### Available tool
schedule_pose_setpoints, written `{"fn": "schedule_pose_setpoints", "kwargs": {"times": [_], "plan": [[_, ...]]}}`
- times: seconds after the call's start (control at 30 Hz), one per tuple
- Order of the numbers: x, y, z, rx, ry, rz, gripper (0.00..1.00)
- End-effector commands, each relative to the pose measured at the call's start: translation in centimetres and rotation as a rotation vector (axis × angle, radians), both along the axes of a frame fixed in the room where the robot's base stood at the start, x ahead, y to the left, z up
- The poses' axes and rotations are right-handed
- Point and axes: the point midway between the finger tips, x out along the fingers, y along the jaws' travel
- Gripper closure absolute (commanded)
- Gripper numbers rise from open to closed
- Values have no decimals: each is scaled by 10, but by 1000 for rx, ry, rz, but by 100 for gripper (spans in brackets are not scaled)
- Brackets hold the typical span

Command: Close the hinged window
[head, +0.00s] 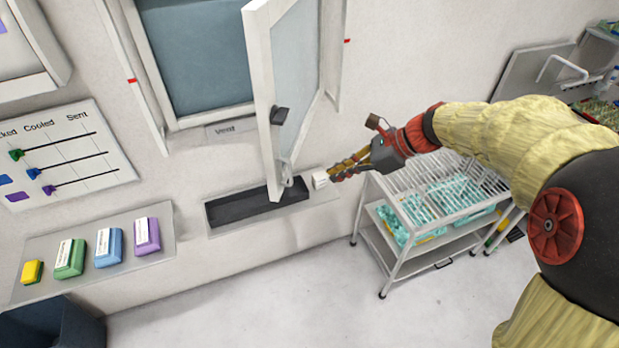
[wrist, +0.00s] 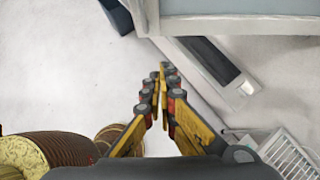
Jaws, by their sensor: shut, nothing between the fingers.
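The hinged window (head: 262,95) stands swung open from the wall, its white frame jutting into the room beside the dark opening (head: 197,58). A dark handle (head: 280,116) sits on the sash, and a pale hook-like piece (head: 287,176) hangs near its lower edge. My gripper (head: 333,175) is shut and empty, just right of the sash's lower end, near a small white block (head: 320,180). In the wrist view my gripper's fingers (wrist: 160,85) meet at the tips, with the window's white frame (wrist: 230,25) above them. I cannot tell whether they touch it.
A shelf with a dark tray (head: 245,205) lies below the window. A white wire trolley (head: 420,215) with turquoise items stands right of it. Coloured blocks sit on a wall shelf (head: 165,250) at left. The floor in front is clear.

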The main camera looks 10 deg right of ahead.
Motion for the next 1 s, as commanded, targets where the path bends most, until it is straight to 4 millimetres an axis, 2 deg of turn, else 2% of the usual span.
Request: {"fn": "schedule_pose_setpoints", "kwargs": {"times": [0.17, 0.57, 0.8, 1.0], "plan": [[4, 15, -15, 1, 5, 2, 100], [22, 66, -70, -2, 4, 4, 100], [33, 95, -69, -2, 1, 5, 100], [36, 102, -69, -3, 0, 2, 100]]}}
